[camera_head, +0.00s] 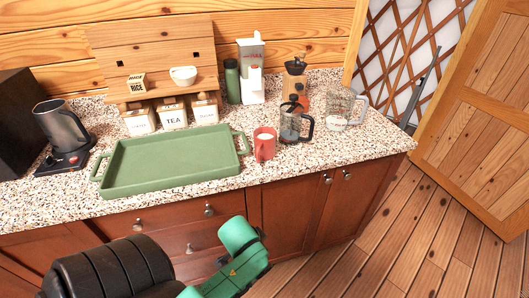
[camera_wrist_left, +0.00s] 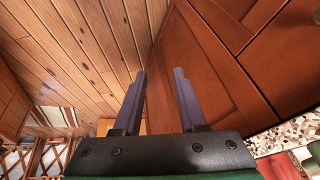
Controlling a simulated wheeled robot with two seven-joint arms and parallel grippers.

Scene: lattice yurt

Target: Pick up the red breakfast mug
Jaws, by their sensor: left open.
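The red breakfast mug (camera_head: 264,146) stands upright on the speckled counter near its front edge, just right of the green tray, with pale contents inside. My left arm (camera_head: 240,252) comes in low in front of the cabinets, below the counter; its fingers cannot be made out in the head view. In the left wrist view my left gripper (camera_wrist_left: 159,74) has its two fingers apart with nothing between them, facing the wood floor and a cabinet door. A red patch (camera_wrist_left: 278,166) at that view's lower right may be the mug. My right gripper is not in view.
The green tray (camera_head: 170,163) is empty. A French press (camera_head: 291,124) stands close right of the mug, with a glass jug (camera_head: 340,109) and grinder (camera_head: 295,82) beyond. A kettle (camera_head: 61,127) stands at left. Counter edge and cabinets (camera_head: 285,205) lie beside my arm.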

